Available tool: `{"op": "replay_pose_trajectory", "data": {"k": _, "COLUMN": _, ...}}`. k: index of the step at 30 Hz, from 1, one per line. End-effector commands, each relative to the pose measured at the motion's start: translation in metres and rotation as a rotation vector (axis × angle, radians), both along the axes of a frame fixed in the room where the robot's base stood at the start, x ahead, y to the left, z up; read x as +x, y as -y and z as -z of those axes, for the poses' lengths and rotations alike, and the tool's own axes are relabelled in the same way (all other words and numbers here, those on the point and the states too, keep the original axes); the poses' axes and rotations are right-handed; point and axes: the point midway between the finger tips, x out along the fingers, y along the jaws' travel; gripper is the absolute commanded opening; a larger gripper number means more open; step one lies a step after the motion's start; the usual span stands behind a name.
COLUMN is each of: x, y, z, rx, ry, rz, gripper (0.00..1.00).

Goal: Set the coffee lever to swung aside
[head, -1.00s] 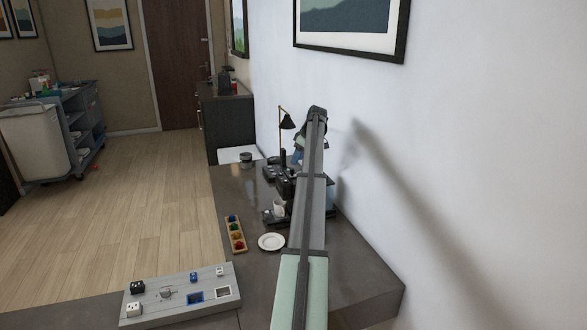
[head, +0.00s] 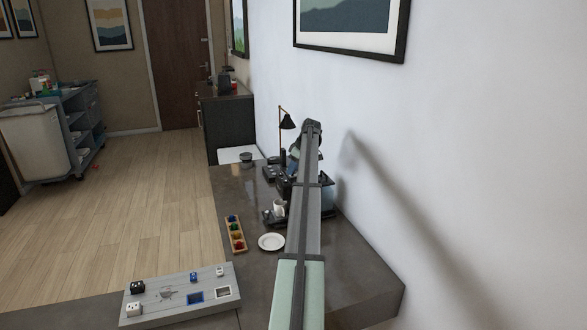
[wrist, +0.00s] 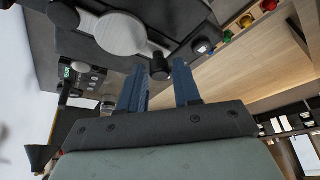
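The coffee machine (head: 284,186) is a dark unit on the counter, partly hidden behind my arm in the head view. In the wrist view its dark body (wrist: 185,18) fills the top, with a round grey disc (wrist: 120,34) on it. A short black lever with a dark knob (wrist: 160,66) sticks out beside the disc; I take it as the coffee lever. My gripper (wrist: 158,76) has two blue fingers, apart, with the knob between their tips. I cannot tell whether either finger touches it. The gripper is hidden in the head view.
A white cup (head: 279,208) stands at the machine's front. A white plate (head: 271,242) and a wooden tray of coloured capsules (head: 235,225) lie nearer. A black lamp (head: 286,122) stands behind. The wall (head: 450,150) is close on the right.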

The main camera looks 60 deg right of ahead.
Motion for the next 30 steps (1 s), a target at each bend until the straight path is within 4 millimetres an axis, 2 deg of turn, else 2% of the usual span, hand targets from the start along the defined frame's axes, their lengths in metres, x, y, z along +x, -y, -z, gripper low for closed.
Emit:
{"op": "replay_pose_trajectory", "data": {"k": 1, "x": 0.0, "y": 0.0, "z": -0.0001, "rx": 0.0, "ry": 0.0, "rz": 0.0, "gripper": 0.28}}
{"op": "replay_pose_trajectory", "data": {"k": 10, "x": 0.0001, "y": 0.0, "z": -0.0001, "rx": 0.0, "ry": 0.0, "rz": 0.0, "gripper": 0.0}}
{"op": "replay_pose_trajectory", "data": {"k": 30, "x": -0.0043, "y": -0.0035, "z": -0.0002, "rx": 0.0, "ry": 0.0, "rz": -0.056, "gripper": 0.0}}
